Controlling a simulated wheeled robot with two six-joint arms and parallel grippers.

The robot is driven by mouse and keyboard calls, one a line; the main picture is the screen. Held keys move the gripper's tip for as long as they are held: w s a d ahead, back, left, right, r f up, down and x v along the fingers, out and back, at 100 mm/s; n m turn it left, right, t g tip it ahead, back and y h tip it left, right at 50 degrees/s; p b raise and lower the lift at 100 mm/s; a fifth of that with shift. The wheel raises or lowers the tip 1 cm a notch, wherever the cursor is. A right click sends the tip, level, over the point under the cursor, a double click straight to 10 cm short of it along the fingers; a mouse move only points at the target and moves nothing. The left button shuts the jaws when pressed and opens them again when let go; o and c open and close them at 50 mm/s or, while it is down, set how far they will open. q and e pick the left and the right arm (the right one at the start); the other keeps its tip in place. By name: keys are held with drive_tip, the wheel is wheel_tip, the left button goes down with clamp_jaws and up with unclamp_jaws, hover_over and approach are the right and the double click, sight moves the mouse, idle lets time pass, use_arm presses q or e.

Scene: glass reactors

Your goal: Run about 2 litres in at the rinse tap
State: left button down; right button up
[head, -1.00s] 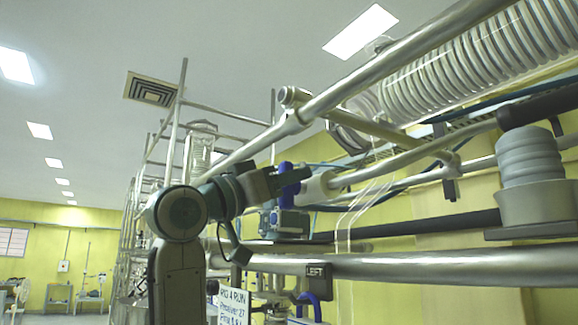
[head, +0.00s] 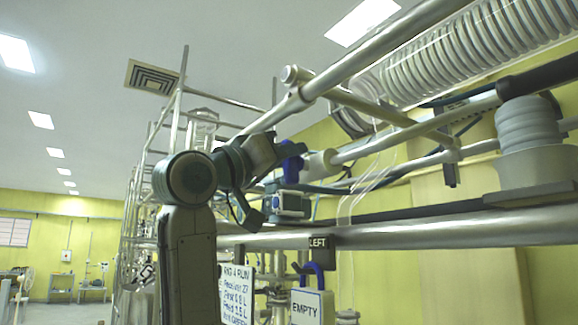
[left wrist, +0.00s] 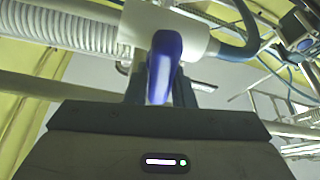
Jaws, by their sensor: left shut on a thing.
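The tap has a blue lever handle (head: 291,161) and a white body (head: 319,164) on a pipe run right of my left gripper. My left gripper (head: 277,156) is shut on the blue handle. Fingertips are partly hidden by the gripper body. Whether liquid flows through the tap cannot be told. My right gripper is not in view.
A handwritten board (head: 235,293) and a sign reading EMPTY (head: 306,307) hang lower. A thick steel rail (head: 430,232) with a LEFT label (head: 318,242) runs across. Pipes and a glass coil crowd the upper right.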

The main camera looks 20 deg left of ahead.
use_arm(q)
drive_tip(key=shift+w+f+n+y+b, duration=0.15)
drive_tip(key=shift+n+y+b, duration=0.1)
drive_tip(key=shift+n, duration=0.25)
drive_tip(key=shift+s+f+n+y+b, duration=0.15)
drive_tip(key=shift+n+y, duration=0.1)
drive_tip(key=shift+n, duration=0.25)
drive_tip(key=shift+w+r, duration=0.1)
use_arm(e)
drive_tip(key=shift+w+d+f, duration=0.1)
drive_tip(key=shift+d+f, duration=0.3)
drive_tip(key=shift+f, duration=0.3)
use_arm(q)
drive_tip(key=c, duration=1.3)
unclamp_jaws()
drive_tip(key=b+v, duration=0.6)
drive_tip(key=v, duration=0.4)
drive_tip(key=shift+s+a, duration=0.1)
drive_tip(key=shift+s, duration=0.25)
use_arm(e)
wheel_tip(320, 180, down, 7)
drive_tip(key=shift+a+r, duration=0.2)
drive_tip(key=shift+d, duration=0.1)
